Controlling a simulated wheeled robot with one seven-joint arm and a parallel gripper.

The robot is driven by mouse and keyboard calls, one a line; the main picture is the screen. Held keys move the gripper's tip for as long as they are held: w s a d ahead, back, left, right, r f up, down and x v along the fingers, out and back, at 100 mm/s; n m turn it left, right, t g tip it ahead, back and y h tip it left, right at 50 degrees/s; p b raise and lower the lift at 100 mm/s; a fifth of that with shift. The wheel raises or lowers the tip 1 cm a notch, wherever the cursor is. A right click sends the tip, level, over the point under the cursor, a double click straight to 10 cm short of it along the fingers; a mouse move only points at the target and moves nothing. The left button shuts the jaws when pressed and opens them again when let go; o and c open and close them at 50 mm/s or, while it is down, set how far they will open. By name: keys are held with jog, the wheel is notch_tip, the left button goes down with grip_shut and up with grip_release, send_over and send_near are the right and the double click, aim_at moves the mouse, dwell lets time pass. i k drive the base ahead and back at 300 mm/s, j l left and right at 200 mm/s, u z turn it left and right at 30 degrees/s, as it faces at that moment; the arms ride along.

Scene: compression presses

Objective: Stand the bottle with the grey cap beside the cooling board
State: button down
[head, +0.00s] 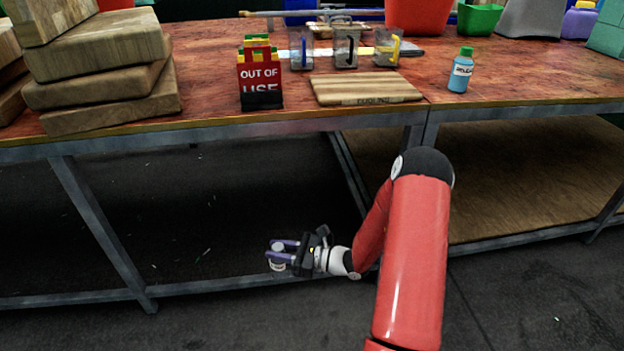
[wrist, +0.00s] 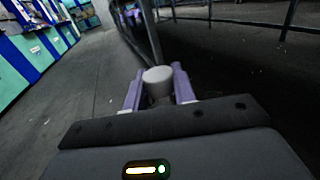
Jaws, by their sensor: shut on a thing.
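My gripper (head: 284,256) is low, in front of the bench and below the tabletop. Its purple fingers are shut on a bottle with a grey cap (wrist: 158,76); in the head view a small pale part of this bottle (head: 277,265) shows between the fingers. Most of the bottle's body is hidden by the gripper. The cooling board (head: 366,89), a striped wooden slab with lettering on its front edge, lies flat near the front edge of the bench, well above and to the right of my gripper in the head view.
A blue bottle with a green cap (head: 461,71) stands right of the board. A red "OUT OF USE" sign (head: 261,76) stands left of it. Several clear presses (head: 346,49) are behind it. Stacked wooden blocks (head: 112,110) fill the left. Bare bench lies between board and blue bottle.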

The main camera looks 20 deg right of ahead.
aim_at(422, 65)
jog(key=k+l, duration=0.2)
jog(key=l, duration=0.2)
jog(key=k+l, duration=0.2)
jog(key=l, duration=0.2)
jog(key=k+l, duration=0.2)
jog(key=l, duration=0.2)
jog(key=k+l, duration=0.25)
jog(key=l, duration=0.15)
